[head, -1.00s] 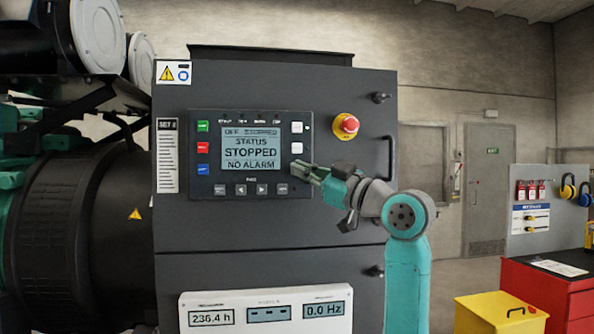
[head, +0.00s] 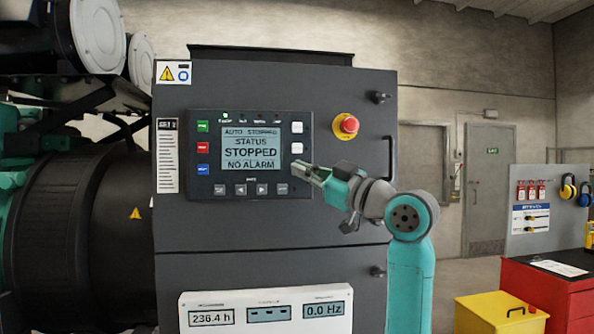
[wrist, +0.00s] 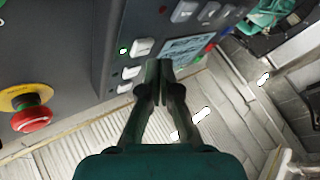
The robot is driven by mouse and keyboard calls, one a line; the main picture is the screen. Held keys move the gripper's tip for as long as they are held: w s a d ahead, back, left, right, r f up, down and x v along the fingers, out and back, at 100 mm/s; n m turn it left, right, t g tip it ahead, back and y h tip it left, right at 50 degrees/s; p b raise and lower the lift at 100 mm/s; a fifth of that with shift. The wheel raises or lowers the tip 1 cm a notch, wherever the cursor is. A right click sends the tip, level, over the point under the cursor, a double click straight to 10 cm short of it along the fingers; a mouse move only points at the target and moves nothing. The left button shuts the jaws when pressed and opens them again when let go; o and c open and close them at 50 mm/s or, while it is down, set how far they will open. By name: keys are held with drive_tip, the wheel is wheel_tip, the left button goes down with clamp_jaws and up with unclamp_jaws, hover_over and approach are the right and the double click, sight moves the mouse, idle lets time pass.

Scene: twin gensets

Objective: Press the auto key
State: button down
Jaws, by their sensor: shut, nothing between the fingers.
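The dark control panel (head: 190,183) is on the front of a grey cabinet. Its display (head: 249,147) reads "AUTO STOPPED" on top, then "STATUS STOPPED NO ALARM". Green (head: 203,126), red (head: 203,147) and blue (head: 203,169) keys are left of the display. Key labels are too small to read, so I cannot tell which is the auto key. My gripper (head: 299,166) is shut and empty, in front of the panel's right edge. The wrist view shows its fingertips (wrist: 158,66) near the display (wrist: 185,48).
A red emergency stop button (head: 346,125) is right of the panel, with a dark door handle (head: 388,158) beyond it. A lower gauge strip (head: 235,300) reads 236.4 h and 0.0 Hz. A yellow box (head: 490,312) and red cabinet (head: 545,290) stand at right.

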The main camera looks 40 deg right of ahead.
drive_tip(key=shift+s+a, duration=0.15)
drive_tip(key=shift+s, duration=0.1)
drive_tip(key=s+a, duration=0.1)
drive_tip(key=s, duration=0.1)
drive_tip(key=s+a, duration=0.2)
drive_tip(key=shift+s+a, duration=0.15)
drive_tip(key=shift+s, duration=0.25)
idle(1.0)
